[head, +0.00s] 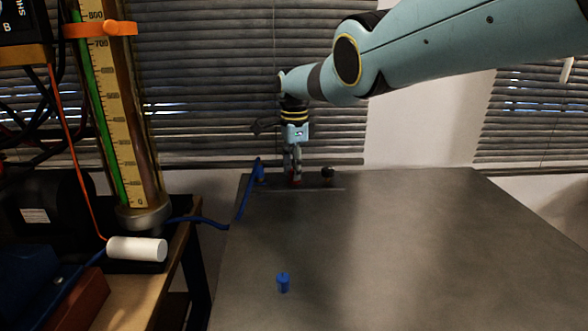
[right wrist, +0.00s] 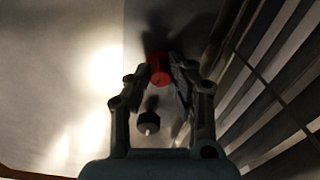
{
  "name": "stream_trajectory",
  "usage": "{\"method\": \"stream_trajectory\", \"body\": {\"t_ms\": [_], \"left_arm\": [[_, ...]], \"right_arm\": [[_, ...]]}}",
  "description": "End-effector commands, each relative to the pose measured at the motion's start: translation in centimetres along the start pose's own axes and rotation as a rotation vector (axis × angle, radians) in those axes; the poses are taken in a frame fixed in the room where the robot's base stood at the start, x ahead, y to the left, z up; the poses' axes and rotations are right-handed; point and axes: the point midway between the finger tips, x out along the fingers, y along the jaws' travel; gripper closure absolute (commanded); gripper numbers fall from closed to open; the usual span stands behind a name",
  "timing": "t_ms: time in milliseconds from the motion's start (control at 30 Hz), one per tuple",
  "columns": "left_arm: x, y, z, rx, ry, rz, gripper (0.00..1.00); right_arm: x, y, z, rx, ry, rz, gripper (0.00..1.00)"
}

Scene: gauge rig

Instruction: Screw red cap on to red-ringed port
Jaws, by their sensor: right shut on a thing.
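My right gripper (head: 294,179) points down at the far edge of the table, with its fingers closed around a small red cap (head: 296,183). In the right wrist view the red cap (right wrist: 159,68) sits between the fingertips (right wrist: 162,72). The gripper is over or beside a low, thin strip (head: 325,189) along the back of the table. The red-ringed port cannot be made out; gripper and cap hide what is under them. I cannot tell whether the cap touches a port. My left gripper is not in view.
A blue fitting with a blue hose (head: 260,173) stands left of the gripper, and a dark knob (head: 328,173) right of it. A small blue cap (head: 283,283) stands on the grey table (head: 420,250). A gauge column (head: 112,110) and white cylinder (head: 137,248) are left.

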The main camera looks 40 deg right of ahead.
Motion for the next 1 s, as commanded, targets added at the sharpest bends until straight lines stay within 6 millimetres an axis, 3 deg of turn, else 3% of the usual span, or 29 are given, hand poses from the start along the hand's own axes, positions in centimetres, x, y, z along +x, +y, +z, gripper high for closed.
{"method": "stream_trajectory", "body": {"t_ms": [100,400,733,933,967,1000], "left_arm": [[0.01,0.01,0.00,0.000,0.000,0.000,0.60],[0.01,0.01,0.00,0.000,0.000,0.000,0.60],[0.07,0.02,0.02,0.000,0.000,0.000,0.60],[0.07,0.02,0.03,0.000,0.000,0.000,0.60],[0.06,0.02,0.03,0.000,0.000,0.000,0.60],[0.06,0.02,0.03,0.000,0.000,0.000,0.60]], "right_arm": [[-0.06,-0.06,-0.22,0.106,0.004,-0.001,0.95],[-0.05,-0.05,-0.25,0.132,0.005,-0.001,0.95],[-0.03,-0.04,-0.28,0.354,0.008,0.000,0.95],[-0.04,-0.03,-0.30,0.367,0.008,0.000,0.95],[-0.04,-0.03,-0.31,0.367,0.009,0.000,0.78],[-0.03,-0.03,-0.30,0.366,0.009,0.000,0.73]]}}
